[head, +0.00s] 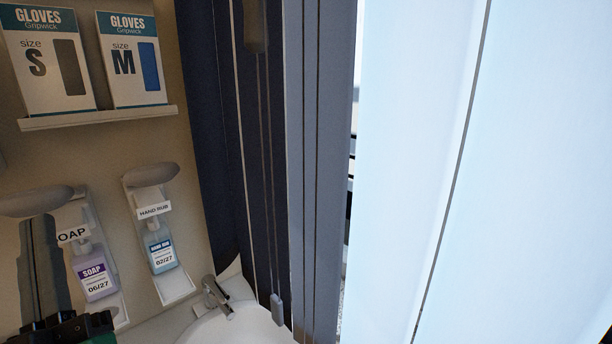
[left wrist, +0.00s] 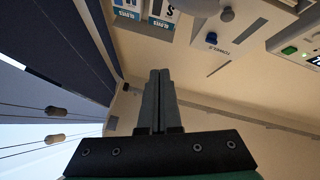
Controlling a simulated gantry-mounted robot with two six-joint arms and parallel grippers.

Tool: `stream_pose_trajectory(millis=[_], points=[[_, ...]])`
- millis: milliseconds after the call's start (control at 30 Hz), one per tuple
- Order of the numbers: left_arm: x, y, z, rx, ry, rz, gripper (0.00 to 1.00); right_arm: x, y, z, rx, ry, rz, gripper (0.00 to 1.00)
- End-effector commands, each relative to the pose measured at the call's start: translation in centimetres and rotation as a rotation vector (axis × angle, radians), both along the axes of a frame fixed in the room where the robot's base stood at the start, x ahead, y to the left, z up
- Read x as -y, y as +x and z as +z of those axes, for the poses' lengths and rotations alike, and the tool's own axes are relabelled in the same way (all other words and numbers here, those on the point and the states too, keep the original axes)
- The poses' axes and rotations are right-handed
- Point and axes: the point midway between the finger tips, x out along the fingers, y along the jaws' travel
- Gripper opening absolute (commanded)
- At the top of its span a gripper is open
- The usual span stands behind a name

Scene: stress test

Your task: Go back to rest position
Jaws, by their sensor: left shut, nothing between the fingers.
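My left gripper (head: 36,226) comes in at the lower left corner of the head view, pointing up in front of the wall beside the soap dispenser. In the left wrist view my left gripper (left wrist: 159,74) shows its two grey fingers pressed together, with nothing between them. I cannot tell whether its tips touch the soap dispenser's lever. My right gripper is in neither view.
Soap (head: 93,272) and hand rub (head: 162,247) dispensers hang on the wall, below a shelf (head: 100,117) with glove boxes (head: 134,60). A sink (head: 240,325) with a tap (head: 215,296) lies below. Blinds (head: 420,170) fill the right. A towel dispenser (left wrist: 222,50) shows in the left wrist view.

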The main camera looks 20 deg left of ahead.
Motion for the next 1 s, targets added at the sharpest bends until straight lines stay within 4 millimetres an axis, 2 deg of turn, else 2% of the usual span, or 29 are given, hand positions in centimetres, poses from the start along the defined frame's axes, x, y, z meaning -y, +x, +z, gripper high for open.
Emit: stream_pose_trajectory(millis=[33, 100, 233, 333, 433, 467, 500, 667, 767, 1000], points=[[0.9, 0.6, 2.0, 0.046, -0.018, -0.118, 0.00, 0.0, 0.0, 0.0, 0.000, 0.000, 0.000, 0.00], [2.7, 1.8, 4.2, 0.077, -0.021, -0.286, 0.00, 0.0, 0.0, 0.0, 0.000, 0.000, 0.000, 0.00], [7.1, 3.0, 7.6, 0.092, 0.035, -0.558, 0.00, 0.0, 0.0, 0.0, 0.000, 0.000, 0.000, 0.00], [10.9, 3.4, 8.9, 0.072, 0.109, -0.731, 0.00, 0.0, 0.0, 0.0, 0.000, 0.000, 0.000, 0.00], [14.8, 3.8, 8.7, 0.013, 0.206, -0.870, 0.00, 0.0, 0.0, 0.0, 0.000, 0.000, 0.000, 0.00], [15.4, 4.0, 8.5, -0.023, 0.254, -0.853, 0.00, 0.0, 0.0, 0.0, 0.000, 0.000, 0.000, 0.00], [15.2, 3.9, 12.0, -0.020, 0.252, -0.843, 0.00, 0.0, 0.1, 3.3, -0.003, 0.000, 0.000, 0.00], [15.2, 4.0, 18.2, -0.019, 0.247, -0.842, 0.00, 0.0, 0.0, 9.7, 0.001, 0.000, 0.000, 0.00], [15.1, 4.0, 22.5, -0.019, 0.247, -0.843, 0.00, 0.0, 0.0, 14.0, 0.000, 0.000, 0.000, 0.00], [15.1, 4.0, 34.4, -0.019, 0.245, -0.843, 0.00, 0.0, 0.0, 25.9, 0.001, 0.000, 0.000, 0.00]])
